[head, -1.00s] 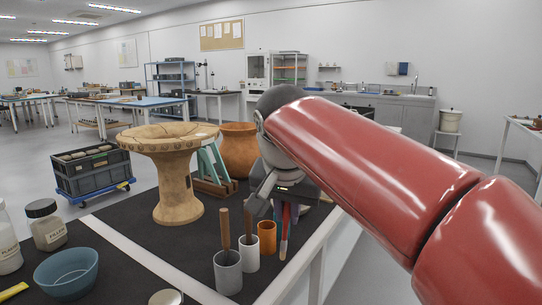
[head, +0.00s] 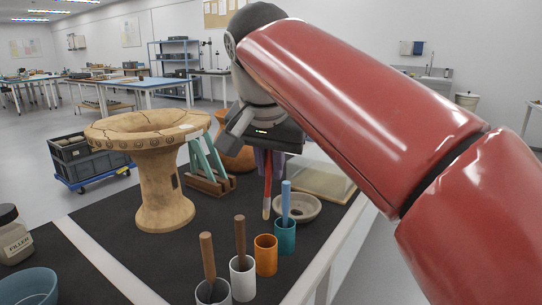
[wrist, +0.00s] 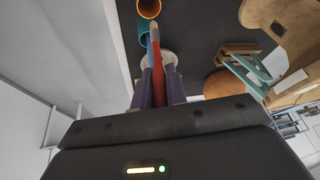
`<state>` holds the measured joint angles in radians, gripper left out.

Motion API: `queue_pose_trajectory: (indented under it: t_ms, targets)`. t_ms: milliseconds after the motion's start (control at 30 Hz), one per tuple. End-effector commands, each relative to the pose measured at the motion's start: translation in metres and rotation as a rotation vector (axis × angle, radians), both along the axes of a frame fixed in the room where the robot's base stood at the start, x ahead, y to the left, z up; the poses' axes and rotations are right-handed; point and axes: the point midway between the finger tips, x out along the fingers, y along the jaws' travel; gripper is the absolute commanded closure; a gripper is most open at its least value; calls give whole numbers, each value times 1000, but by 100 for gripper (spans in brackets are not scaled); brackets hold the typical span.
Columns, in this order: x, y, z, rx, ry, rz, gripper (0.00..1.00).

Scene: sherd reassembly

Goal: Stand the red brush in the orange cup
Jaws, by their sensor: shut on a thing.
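The red brush (head: 267,188) hangs upright, tip down, from my gripper (head: 268,165), whose purple fingers are shut on its upper part. In the head view its tip appears just above and behind the orange cup (head: 265,256), outside it. The orange cup stands upright on the dark mat, and its dark opening looks empty. In the wrist view the red brush (wrist: 156,62) runs between the fingers, and the orange cup (wrist: 149,8) is at the top edge, beyond the brush's tip.
A teal cup (head: 285,240) holding a blue-handled tool (head: 286,200) stands close right of the orange cup. White cup (head: 242,280) and grey cup (head: 212,293) hold brown-handled tools. A shallow bowl (head: 311,209) is behind. A large pedestal vessel (head: 160,185) stands left.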

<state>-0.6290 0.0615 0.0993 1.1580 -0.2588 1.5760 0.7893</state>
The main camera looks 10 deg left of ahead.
Motion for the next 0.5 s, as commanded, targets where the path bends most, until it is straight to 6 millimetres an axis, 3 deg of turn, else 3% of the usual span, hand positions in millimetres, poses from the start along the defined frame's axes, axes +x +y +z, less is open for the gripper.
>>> queue_pose_trajectory:
  t_ms: [500]
  targets:
    - [0,0,-44,1,0,-1,100]
